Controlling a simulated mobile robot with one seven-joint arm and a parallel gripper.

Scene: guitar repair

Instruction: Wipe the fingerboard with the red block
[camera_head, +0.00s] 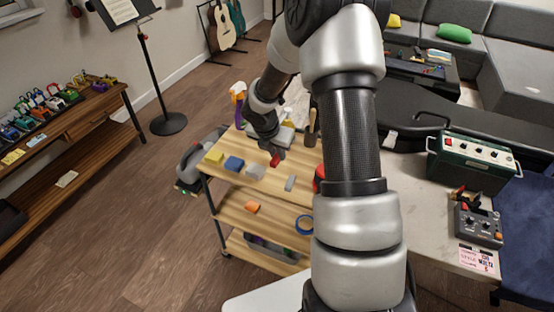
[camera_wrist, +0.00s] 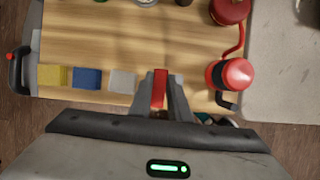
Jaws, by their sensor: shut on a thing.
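My gripper (camera_wrist: 160,92) is shut on the red block (camera_wrist: 159,88), which sits between the two fingers over the front part of the wooden cart top (camera_wrist: 130,40). In the head view the red block (camera_head: 275,160) shows small at the end of my gripper (camera_head: 276,153). I cannot tell whether the block still touches the cart top. No fingerboard of an instrument under repair can be made out; my arm covers much of the middle of the head view.
Yellow (camera_wrist: 53,76), blue (camera_wrist: 87,78) and grey (camera_wrist: 122,82) blocks lie in a row left of my gripper. A red-and-black bottle (camera_wrist: 232,75) stands to the right. A pale worktop (camera_head: 420,195) with a green amplifier (camera_head: 470,160) lies right of the cart. Guitars (camera_head: 224,27) stand at the back.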

